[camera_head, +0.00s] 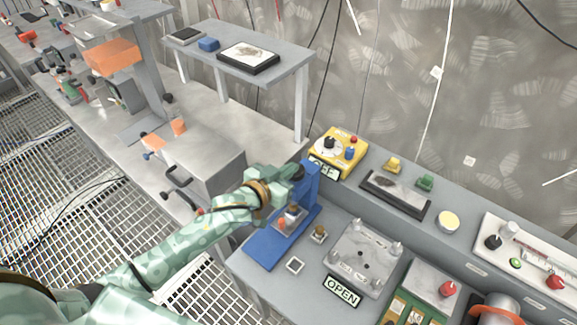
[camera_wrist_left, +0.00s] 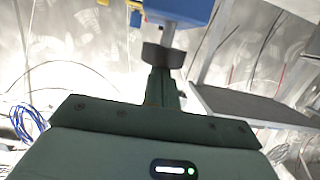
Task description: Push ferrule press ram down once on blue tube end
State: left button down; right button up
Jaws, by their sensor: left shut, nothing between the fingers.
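The ferrule press is blue, with a flat base (camera_head: 266,251) and an upright column (camera_head: 311,187) on the grey bench. My left gripper (camera_head: 297,173) is at the top of the column, and its fingers are shut and empty. In the left wrist view the shut fingers (camera_wrist_left: 164,88) point at a dark round knob (camera_wrist_left: 163,57) on a grey rod (camera_wrist_left: 169,35), below the blue press head (camera_wrist_left: 185,9). The fingertips overlap the knob; I cannot tell if they touch. A small orange and brown piece (camera_head: 292,211) sits over the press base. I cannot make out a blue tube end.
A yellow control box (camera_head: 339,152) with an OFF sign stands behind the press. A grey plate with posts (camera_head: 365,258) and an OPEN sign (camera_head: 342,291) are to the right. A small brass piece (camera_head: 319,234) and a square pad (camera_head: 295,265) lie close to the base.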

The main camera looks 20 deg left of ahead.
pick_arm(q)
jog(key=shift+s+f, duration=0.1)
jog(key=shift+f, duration=0.85)
jog(key=shift+r, duration=0.2)
notch_tip(320, 180, up, 4)
jog(key=p, duration=0.5)
jog(key=shift+r, duration=0.2)
jog(key=v, duration=0.9)
jog(key=shift+s+a, duration=0.15)
jog(key=shift+s, duration=0.25)
